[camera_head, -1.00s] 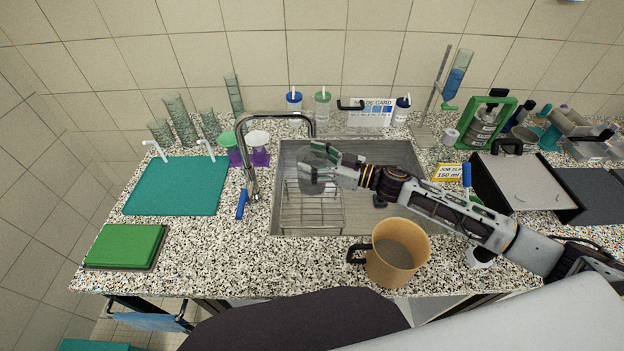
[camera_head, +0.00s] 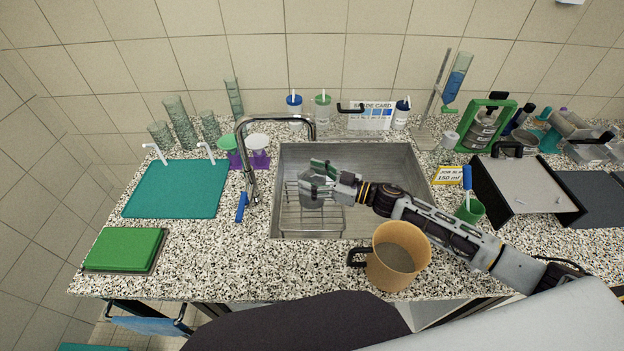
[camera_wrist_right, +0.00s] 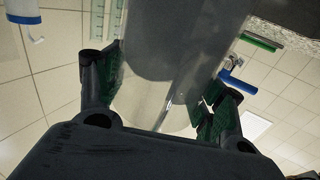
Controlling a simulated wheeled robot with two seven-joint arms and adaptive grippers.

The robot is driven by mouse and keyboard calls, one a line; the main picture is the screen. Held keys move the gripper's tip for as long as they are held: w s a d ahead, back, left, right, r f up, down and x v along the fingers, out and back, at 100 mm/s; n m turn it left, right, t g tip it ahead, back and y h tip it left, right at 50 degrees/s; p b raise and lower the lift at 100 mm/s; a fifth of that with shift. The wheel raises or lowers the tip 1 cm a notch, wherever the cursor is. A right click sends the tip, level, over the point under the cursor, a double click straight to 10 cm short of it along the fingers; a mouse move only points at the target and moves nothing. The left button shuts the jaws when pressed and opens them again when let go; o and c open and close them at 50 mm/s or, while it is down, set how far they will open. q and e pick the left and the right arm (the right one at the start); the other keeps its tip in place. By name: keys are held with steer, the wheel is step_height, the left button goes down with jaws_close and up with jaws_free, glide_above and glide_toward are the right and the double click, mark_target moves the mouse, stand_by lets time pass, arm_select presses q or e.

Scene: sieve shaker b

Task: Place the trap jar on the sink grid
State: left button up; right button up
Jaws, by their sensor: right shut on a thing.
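The trap jar (camera_head: 312,200) is a clear, see-through jar, held over the sink in the head view. My right gripper (camera_head: 318,178) is shut on it. In the right wrist view the jar (camera_wrist_right: 160,95) fills the space between the two green-padded fingers (camera_wrist_right: 165,90). The sink grid (camera_head: 300,222) is a wire rack in the left part of the steel sink (camera_head: 385,160). The jar is above or at the grid; whether its base touches the wires is hidden by the jar and fingers. My left gripper is not seen.
The tap (camera_head: 252,160) arches over the sink's left edge. A tan jug (camera_head: 397,257) stands at the front edge, near my right arm. A green cup (camera_head: 469,210) stands right of the sink. A teal mat (camera_head: 177,188) lies at left. The sink's right half is clear.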

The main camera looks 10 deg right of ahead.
steer(key=shift+f, duration=0.4)
steer(key=shift+f, duration=0.15)
steer(key=o, duration=1.5)
steer(key=shift+c, duration=0.2)
steer(key=shift+s+d, duration=0.1)
steer(key=b+v, duration=0.1)
steer(key=v, duration=1)
steer(key=shift+s+d, duration=0.25)
steer(key=shift+d, duration=0.05)
